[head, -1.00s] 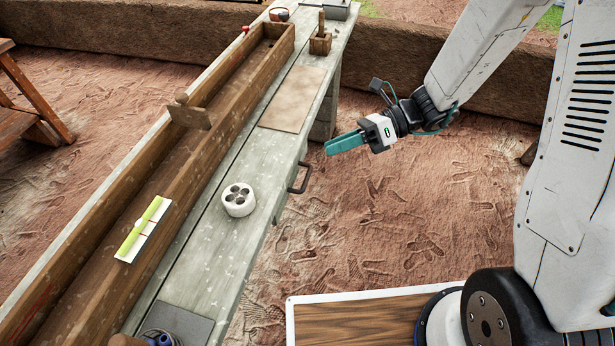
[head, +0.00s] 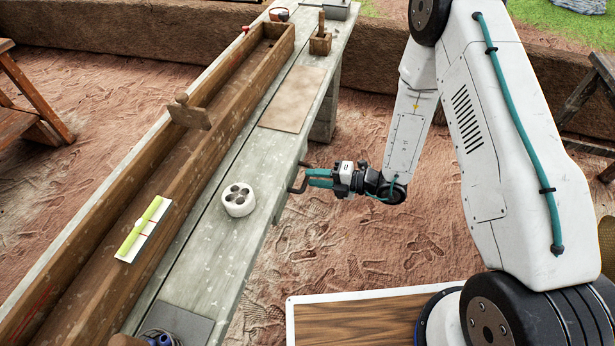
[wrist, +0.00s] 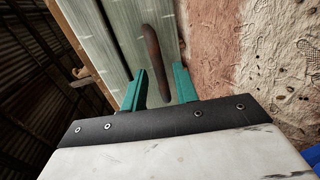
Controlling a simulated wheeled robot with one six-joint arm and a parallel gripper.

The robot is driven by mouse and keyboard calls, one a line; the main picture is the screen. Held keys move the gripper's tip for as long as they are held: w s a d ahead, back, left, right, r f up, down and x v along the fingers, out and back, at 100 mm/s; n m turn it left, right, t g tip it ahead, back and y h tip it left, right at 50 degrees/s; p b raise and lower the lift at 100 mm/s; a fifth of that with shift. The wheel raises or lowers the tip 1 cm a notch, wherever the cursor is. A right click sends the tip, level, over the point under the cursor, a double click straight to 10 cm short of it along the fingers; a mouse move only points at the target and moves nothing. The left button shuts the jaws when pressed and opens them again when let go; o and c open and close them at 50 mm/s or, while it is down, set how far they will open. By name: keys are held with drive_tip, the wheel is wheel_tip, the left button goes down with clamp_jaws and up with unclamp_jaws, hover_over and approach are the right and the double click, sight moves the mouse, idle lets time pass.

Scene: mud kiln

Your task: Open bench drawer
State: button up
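The drawer's dark bar handle (head: 293,189) sticks out from the right side of the grey-green wooden bench (head: 222,253). My gripper (head: 309,178) is level with the bench side, with its teal fingers pointing left at the handle. In the wrist view, the two teal fingers are apart and open (wrist: 160,80), one on each side of the brownish handle bar (wrist: 153,50). I cannot tell whether either finger touches it. The drawer front is mostly hidden under the bench top; no open gap shows.
Bare earth floor (head: 350,250) lies right of the bench.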

drive_tip(key=shift+x, duration=1.45)
